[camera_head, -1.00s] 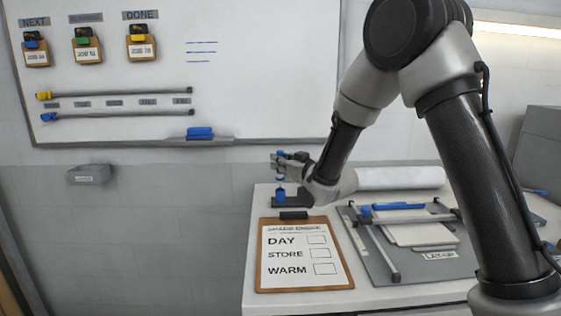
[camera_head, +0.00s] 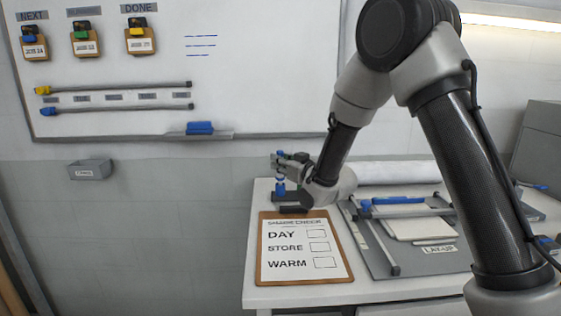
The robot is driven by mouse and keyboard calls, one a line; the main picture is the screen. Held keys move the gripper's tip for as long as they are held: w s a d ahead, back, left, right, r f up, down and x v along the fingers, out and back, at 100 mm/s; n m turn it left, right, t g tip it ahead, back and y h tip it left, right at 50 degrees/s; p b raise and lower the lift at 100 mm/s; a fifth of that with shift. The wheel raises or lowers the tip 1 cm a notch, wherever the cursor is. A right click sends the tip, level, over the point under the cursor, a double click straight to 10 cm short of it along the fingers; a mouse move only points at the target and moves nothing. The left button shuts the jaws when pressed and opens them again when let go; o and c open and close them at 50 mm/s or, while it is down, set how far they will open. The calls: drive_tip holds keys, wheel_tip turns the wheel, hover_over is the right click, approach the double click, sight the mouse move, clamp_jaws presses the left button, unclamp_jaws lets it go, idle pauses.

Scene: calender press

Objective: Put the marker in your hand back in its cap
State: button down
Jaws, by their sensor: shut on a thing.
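My gripper (camera_head: 279,164) is at the back left corner of the white table, shut on the marker (camera_head: 280,176). The marker looks upright, with a blue part above the fingers and a paler part below them. The blue cap (camera_head: 280,189) stands in a small black holder (camera_head: 290,197) right under the gripper. The marker's lower end is at the cap's top; the picture is too small to tell whether it is inside the cap.
A clipboard (camera_head: 262,262) lies in front of the holder. A grey lay-up board (camera_head: 384,255) with a trimmer is to the right, and a white roll (camera_head: 400,171) lies behind it. The whiteboard (camera_head: 270,60) hangs behind.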

drive_tip(key=shift+f, duration=0.7)
drive_tip(key=c, duration=1.3)
unclamp_jaws()
drive_tip(key=v, duration=1.1)
drive_tip(key=shift+s+d, duration=0.25)
drive_tip(key=s+d+r+m+g+h, duration=0.2)
drive_tip(key=s+d+r+h, duration=0.15)
drive_tip(key=d, duration=0.45)
drive_tip(key=s+d+r+m+g+h, duration=0.1)
drive_tip(key=s+d+r+h, duration=0.2)
drive_tip(key=d, duration=0.6)
drive_tip(key=s+d+m+g+h, duration=0.1)
drive_tip(key=s+d+g, duration=0.1)
drive_tip(key=s, duration=0.6)
drive_tip(key=s+d+m+g+h, duration=0.1)
drive_tip(key=s+d, duration=0.3)
drive_tip(key=s, duration=0.5)
drive_tip(key=s+d+m+g+h, duration=0.1)
drive_tip(key=s+d+g, duration=0.2)
drive_tip(key=s, duration=0.6)
drive_tip(key=shift+m+g, duration=0.4)
drive_tip(key=shift+g, duration=0.2)
